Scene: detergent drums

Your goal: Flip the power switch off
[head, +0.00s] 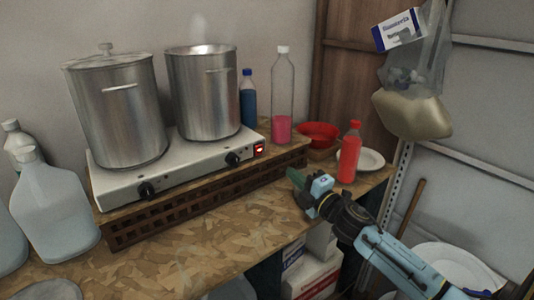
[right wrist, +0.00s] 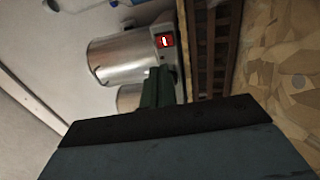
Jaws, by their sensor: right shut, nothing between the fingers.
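The power switch (head: 259,149) is a small red, lit rocker on the right end of the white double hot plate (head: 197,158). It also shows in the right wrist view (right wrist: 164,41), just beyond my fingertips. My right gripper (head: 293,176) has green fingers, shut and empty. It is to the right of and a little below the switch in the head view, apart from it. In the right wrist view the gripper (right wrist: 157,85) points towards the switch end of the hot plate. My left gripper is not in view.
Two steel pots (head: 120,112) (head: 205,95) stand on the hot plate, which rests on a brown slatted crate (head: 205,199). A bottle with pink liquid (head: 283,95), a red bowl (head: 318,131) and a red bottle (head: 349,155) are near the right end.

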